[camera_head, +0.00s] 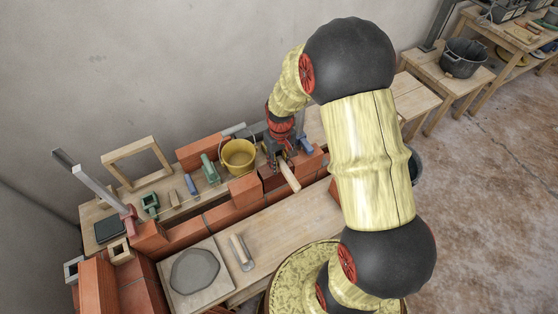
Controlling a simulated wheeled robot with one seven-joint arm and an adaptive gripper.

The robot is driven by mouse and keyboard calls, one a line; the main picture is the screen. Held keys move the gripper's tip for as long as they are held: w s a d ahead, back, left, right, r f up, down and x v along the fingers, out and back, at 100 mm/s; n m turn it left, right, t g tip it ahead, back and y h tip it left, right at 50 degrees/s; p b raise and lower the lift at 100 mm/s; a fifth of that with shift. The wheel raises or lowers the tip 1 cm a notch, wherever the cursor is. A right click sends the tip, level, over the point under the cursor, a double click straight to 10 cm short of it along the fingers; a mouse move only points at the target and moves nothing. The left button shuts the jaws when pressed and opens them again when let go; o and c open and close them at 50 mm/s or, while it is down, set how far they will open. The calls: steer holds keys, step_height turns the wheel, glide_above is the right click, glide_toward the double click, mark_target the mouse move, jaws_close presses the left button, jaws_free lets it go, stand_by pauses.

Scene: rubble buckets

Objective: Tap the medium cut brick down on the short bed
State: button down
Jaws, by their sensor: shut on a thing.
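My gripper (281,158) is over the right part of the low brick wall, pointing down. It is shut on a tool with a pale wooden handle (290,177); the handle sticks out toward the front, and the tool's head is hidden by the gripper. Just below and left of it is a reddish brick (271,183) in the wall's upper course, partly covered; I take it to be the medium cut brick, but cannot tell surely. Whether the handle touches it cannot be told. The mortar bed under it is hidden.
A yellow bucket (239,157) stands close left of my gripper. Upper-course bricks (243,189) flank the spot. A mortar board (168,298) and a wooden-handled tool (241,252) lie in front. The plank (295,213) before the wall is mostly clear.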

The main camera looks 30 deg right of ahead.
steer(key=shift+f, duration=0.6)
steer(key=shift+f, duration=0.1)
stand_by(0.9)
stand_by(0.3)
stand_by(1.1)
steer(key=shift+f, duration=0.15)
